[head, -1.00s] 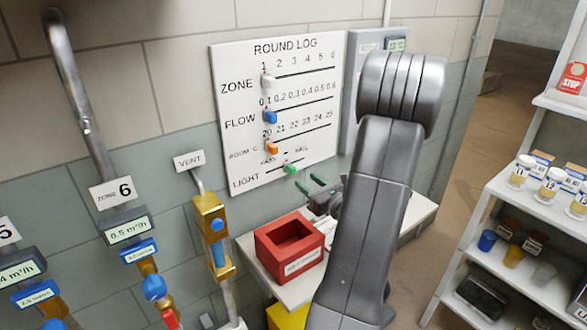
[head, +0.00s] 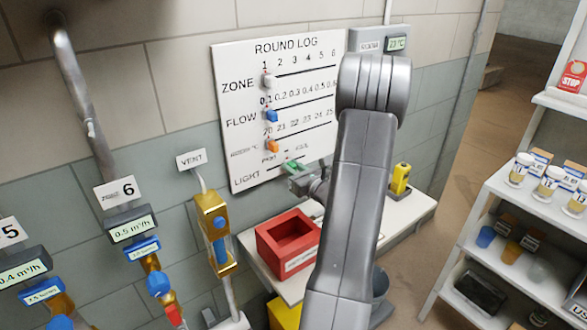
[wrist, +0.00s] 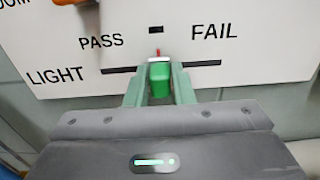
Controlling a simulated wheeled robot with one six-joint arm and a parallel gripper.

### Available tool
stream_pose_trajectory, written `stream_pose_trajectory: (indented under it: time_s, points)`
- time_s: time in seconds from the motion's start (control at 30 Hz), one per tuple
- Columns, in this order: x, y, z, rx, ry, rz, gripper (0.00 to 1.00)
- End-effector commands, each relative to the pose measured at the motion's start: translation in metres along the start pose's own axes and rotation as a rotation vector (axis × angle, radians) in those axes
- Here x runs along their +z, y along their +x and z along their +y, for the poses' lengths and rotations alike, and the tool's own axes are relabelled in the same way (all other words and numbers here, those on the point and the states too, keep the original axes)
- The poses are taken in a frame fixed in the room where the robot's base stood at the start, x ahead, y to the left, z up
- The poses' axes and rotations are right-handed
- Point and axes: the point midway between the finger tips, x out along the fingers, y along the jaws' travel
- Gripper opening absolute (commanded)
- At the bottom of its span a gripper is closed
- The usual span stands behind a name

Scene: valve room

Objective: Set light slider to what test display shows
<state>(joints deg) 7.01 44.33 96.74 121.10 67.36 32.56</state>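The light slider (wrist: 159,80) is a green knob on the LIGHT line of the white ROUND LOG board (head: 228,110), between PASS and FAIL. My gripper (wrist: 160,82) has its two green fingers on either side of it, with no clear gap, so it looks shut on the knob. In the head view my gripper (head: 296,169) is at the board's bottom edge, partly hidden by my arm. A yellow device (head: 400,178) stands on the white shelf; I cannot read any test result on it.
The shelf (head: 408,212) holds a red open box (head: 287,238). A grey wall unit (head: 364,40) has a display reading 23 °C. A brass vent valve (head: 211,235) and pipes stand left. A rack (head: 530,220) with jars stands right.

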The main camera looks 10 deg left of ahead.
Motion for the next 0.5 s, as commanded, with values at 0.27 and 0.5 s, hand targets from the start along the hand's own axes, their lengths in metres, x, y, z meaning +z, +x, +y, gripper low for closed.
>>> stream_pose_trajectory:
  time_s: [0.27,0.5]
  points:
    - [-0.001,0.000,-0.009,-0.001,-0.003,-0.001,0.00]
    - [-0.002,0.000,-0.055,-0.002,-0.003,-0.002,0.00]
